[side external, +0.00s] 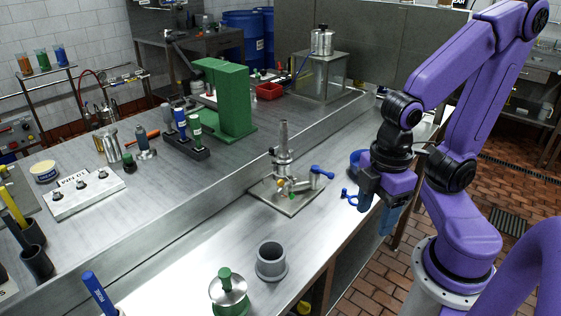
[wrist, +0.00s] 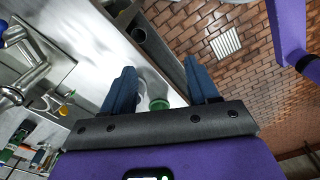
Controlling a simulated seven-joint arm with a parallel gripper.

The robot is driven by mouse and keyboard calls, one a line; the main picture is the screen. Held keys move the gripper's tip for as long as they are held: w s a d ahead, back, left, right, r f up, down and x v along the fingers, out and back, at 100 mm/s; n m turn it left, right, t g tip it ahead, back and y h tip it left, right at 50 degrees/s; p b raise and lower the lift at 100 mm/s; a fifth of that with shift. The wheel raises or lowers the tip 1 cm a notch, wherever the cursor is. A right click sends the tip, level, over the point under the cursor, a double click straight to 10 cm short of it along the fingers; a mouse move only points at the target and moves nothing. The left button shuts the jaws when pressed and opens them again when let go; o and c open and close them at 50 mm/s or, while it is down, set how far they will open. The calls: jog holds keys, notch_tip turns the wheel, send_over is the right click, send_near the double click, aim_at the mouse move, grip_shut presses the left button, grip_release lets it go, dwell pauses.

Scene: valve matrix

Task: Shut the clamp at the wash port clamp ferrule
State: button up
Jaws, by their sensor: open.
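The steel valve assembly (side external: 283,160) stands upright on a square base plate (side external: 268,204) on the bench. A blue-handled lever (side external: 320,172) juts from its right side, and small yellow and green parts sit low on it. Part of this steelwork shows at the left edge of the wrist view (wrist: 22,82). Which fitting is the wash port clamp ferrule, and how its clamp stands, is too small to tell. My gripper (side external: 375,216) is open and empty, pointing down at the bench's right edge, right of the assembly and apart from it. Its blue fingers also show in the wrist view (wrist: 160,66).
A small blue ringed piece (side external: 349,196) appears just left of my gripper, with a blue round container (side external: 358,162) behind. A grey cup (side external: 271,262) and a green-knobbed lidded pot (side external: 229,292) stand at the front. A raised shelf with a green stand (side external: 225,95) runs behind.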

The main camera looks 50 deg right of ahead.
jog(key=shift+w+a+r, duration=0.1)
jog(key=shift+w+a, duration=0.05)
jog(key=shift+w, duration=0.05)
jog(key=c, duration=0.8)
jog(key=w+a+r+n, duration=0.1)
jog(key=w+a, duration=0.1)
jog(key=w, duration=0.1)
jog(key=w+a+r+n, duration=0.1)
jog(key=w+a+n, duration=0.1)
jog(key=w, duration=0.2)
jog(key=w+a+r+n+g, duration=0.1)
jog(key=w+r+n, duration=0.1)
jog(key=w, duration=0.2)
jog(key=shift+a+h, duration=0.4)
grip_shut()
jog(key=w+d+r+n+g, duration=0.2)
jog(key=w+n, duration=0.9)
jog(key=w, duration=1.1)
jog(key=w+d+f+n+g+y, duration=0.1)
jog(key=w+d+f+n+g, duration=0.1)
jog(key=w+d+n, duration=0.45)
jog(key=s+r+x, duration=0.1)
jog(key=s+x, duration=0.1)
jog(key=x, duration=0.9)
jog(key=shift+s+f, duration=0.25)
jog(key=shift+f, duration=0.05)
